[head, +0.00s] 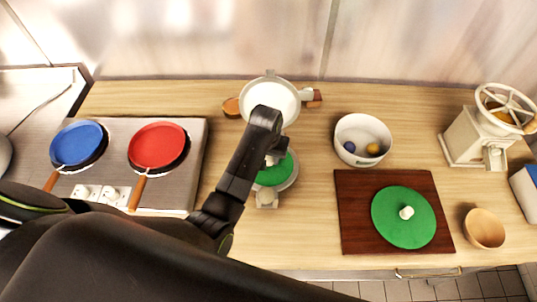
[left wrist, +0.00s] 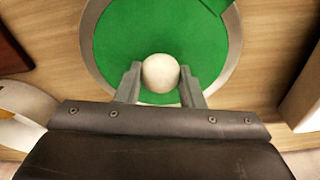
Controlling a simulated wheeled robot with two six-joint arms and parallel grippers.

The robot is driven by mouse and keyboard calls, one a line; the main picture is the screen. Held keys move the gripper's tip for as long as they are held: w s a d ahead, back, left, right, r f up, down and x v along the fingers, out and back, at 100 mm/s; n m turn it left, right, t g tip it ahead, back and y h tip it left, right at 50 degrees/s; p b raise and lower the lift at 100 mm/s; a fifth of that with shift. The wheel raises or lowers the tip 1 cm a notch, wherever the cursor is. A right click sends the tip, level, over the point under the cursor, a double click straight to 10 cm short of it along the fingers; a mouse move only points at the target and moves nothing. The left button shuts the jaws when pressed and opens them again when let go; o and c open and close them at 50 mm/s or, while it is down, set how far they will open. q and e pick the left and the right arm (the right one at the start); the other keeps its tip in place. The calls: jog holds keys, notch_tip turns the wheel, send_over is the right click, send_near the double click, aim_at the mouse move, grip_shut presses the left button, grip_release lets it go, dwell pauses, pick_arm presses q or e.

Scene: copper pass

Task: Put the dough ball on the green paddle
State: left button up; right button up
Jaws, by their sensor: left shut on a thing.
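A pale, round dough ball (left wrist: 160,73) sits between the two fingers of my left gripper (left wrist: 160,84), which is shut on it. In the head view my left gripper (head: 272,159) is over a round green surface (head: 272,176) in a pale round holder, partly hidden by my arm. In the left wrist view this green surface (left wrist: 125,35) lies under the ball; I cannot tell whether they touch. Another green disc (head: 390,225) with a small whitish knob or ball in its middle lies on a dark brown board (head: 350,235). I cannot tell which green surface is the paddle. My right gripper is not in view.
A white bowl (head: 349,126) with small balls stands right of my left gripper. A white round vessel (head: 270,97) stands behind it. A hob with blue (head: 77,143) and red (head: 158,145) pans is left. A wooden bowl (head: 484,228) and a wheeled machine (head: 465,137) stand right.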

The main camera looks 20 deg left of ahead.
pick_arm(q)
jog(key=shift+f, duration=0.15)
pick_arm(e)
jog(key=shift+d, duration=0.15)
pick_arm(q)
jog(key=o, duration=1)
